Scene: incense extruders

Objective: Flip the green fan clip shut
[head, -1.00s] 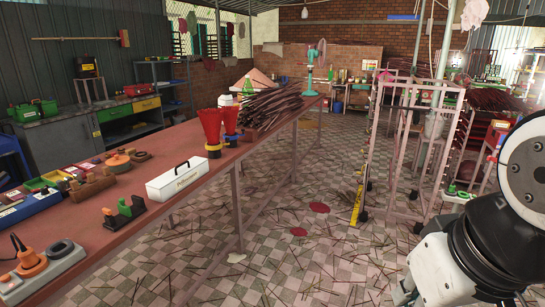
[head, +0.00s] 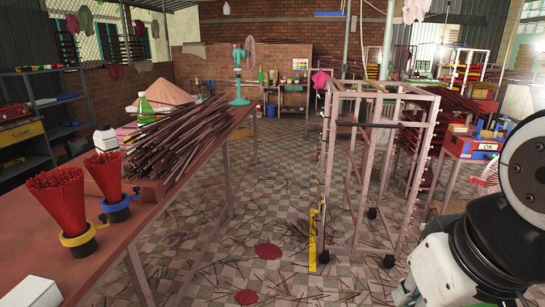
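A teal-green fan (head: 239,73) stands upright at the far end of the long reddish-brown table (head: 160,222), beyond a heap of incense sticks. It is small and far off, seen partly edge-on. I cannot make out its clip or whether that is open or shut. Only part of my arm shows, at the right edge of the head view; my gripper is out of the picture.
Red stick bundles (head: 58,197) in dark cups and a dark stick heap (head: 180,135) are on the table. A pink metal rack (head: 325,190) on wheels stands right of centre. Tiled floor (head: 205,262) with scattered sticks lies between.

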